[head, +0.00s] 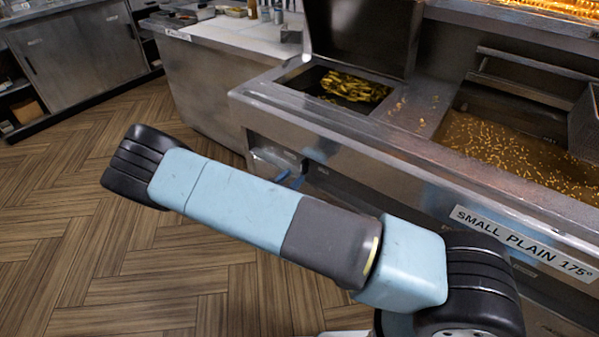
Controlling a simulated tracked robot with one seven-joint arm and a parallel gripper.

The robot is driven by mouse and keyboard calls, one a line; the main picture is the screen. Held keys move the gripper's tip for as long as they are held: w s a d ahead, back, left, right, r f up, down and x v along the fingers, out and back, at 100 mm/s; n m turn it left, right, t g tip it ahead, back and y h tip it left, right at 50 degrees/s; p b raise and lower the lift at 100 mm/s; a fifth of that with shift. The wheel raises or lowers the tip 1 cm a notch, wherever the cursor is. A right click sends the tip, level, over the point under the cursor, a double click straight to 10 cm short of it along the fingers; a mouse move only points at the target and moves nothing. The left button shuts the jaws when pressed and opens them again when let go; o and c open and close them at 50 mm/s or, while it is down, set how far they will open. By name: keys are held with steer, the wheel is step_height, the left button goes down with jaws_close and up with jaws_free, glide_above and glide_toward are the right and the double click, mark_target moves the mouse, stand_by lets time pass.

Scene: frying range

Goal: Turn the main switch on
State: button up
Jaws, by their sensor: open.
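A recessed control panel (277,158) sits in the steel front of the fryer range, at its left end. The main switch cannot be made out there; the panel is dark and small. Just above my arm link, the small blue tips of my gripper (290,179) show close to the lower right of this panel. They are apart and hold nothing that I can see. The rest of my gripper is hidden behind my arm, and whether it touches the panel cannot be told.
The fryer range has a bay of fries (353,88) and an oil bay with floating pieces (520,147). A label (525,243) reads "SMALL PLAIN 175°". A steel counter (205,80) stands behind at left. The wooden floor (70,230) is clear at left.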

steer(key=v, duration=0.7)
steer(key=shift+a, duration=0.15)
steer(key=shift+s, duration=0.15)
